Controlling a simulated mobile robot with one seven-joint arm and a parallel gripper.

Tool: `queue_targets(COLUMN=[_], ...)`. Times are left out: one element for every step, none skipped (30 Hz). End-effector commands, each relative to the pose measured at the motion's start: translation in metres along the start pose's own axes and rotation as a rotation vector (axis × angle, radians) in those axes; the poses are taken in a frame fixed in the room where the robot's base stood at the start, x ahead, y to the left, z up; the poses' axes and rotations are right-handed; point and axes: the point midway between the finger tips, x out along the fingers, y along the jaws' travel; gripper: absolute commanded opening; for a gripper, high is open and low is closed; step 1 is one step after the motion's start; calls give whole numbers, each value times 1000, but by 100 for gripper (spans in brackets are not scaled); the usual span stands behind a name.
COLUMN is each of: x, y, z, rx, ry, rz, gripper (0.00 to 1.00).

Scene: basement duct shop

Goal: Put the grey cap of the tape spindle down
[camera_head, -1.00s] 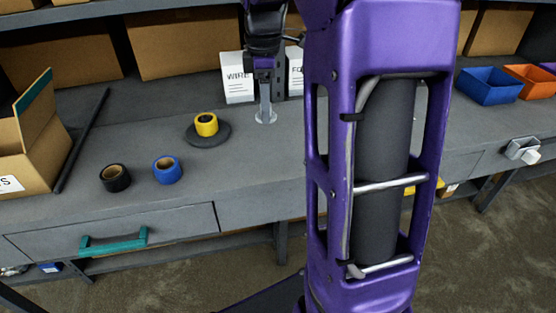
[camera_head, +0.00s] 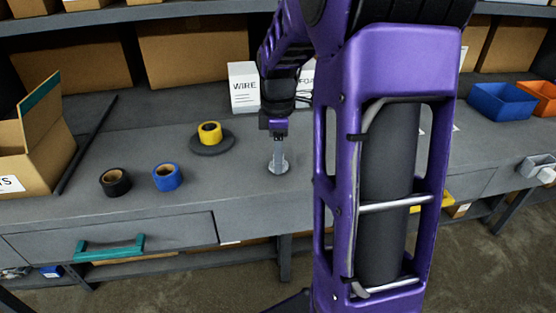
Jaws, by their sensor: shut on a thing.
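My gripper (camera_head: 278,158) is shut on the grey cap (camera_head: 279,168), a small light disc below the fingers. The cap is at or just above the grey bench top, right of the tape spindle; I cannot tell whether it touches. The tape spindle has a dark round base (camera_head: 212,146) standing on the bench, with a yellow tape roll (camera_head: 209,132) on it. A black tape roll (camera_head: 115,183) and a blue tape roll (camera_head: 167,177) lie on the bench to the left, nearer the front edge.
White boxes, one marked WIRE (camera_head: 244,88), stand behind my gripper. An open cardboard box (camera_head: 30,150) and a dark rod (camera_head: 86,146) are at the left. Blue (camera_head: 499,102) and orange (camera_head: 531,98) bins sit at the right. The bench between spindle and gripper is clear.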

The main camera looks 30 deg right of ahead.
Motion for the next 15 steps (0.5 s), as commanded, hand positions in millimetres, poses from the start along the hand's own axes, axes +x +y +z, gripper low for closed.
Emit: queue_targets(x=[5,6,6,6,6,6,6,6,6,6,7,8,10,9,8], y=[0,0,0,0,0,0,0,0,0,0,0,0,0,0,0], z=[0,0,0,0,0,0,0,0,0,0,0,0,0,0,0], rx=[0,0,0,0,0,0,0,0,0,0,0,0,0,0,0], ry=[0,0,0,0,0,0,0,0,0,0,0,0,0,0,0], rz=[-1,-1,-1,0,0,0,0,0,0,0,0,0,0,0,0], gripper=[3,3,3,3,3,3,3,3,3,3,3,3,3,58,66])
